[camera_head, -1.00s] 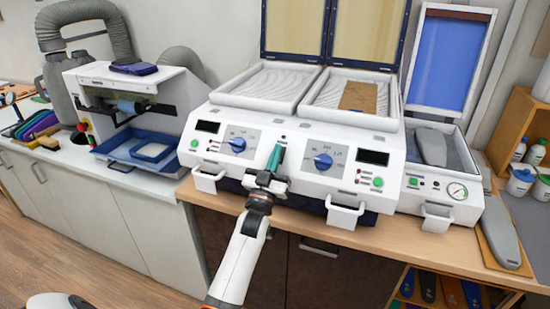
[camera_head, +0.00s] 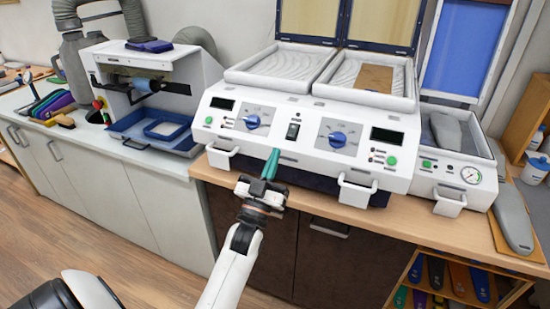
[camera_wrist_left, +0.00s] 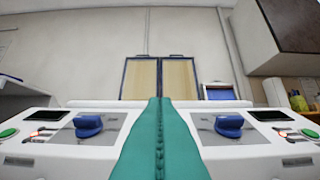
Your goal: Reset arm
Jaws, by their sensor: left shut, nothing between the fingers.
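My left gripper (camera_head: 270,163) has green fingers that are shut and empty. It is in front of the middle of the white two-bay machine (camera_head: 285,128), just below a black switch (camera_head: 293,131) on the front panel. In the left wrist view the shut green fingers (camera_wrist_left: 160,135) fill the lower middle, with a blue knob (camera_wrist_left: 88,126) on either side beyond them. My right gripper is not in view.
A brown piece (camera_head: 375,78) lies in the right bay under raised lids. A smaller white machine with a gauge (camera_head: 471,175) stands right, beside a grey insole form (camera_head: 513,215). A blue tray (camera_head: 160,132) stands left. Floor (camera_head: 130,240) in front is clear.

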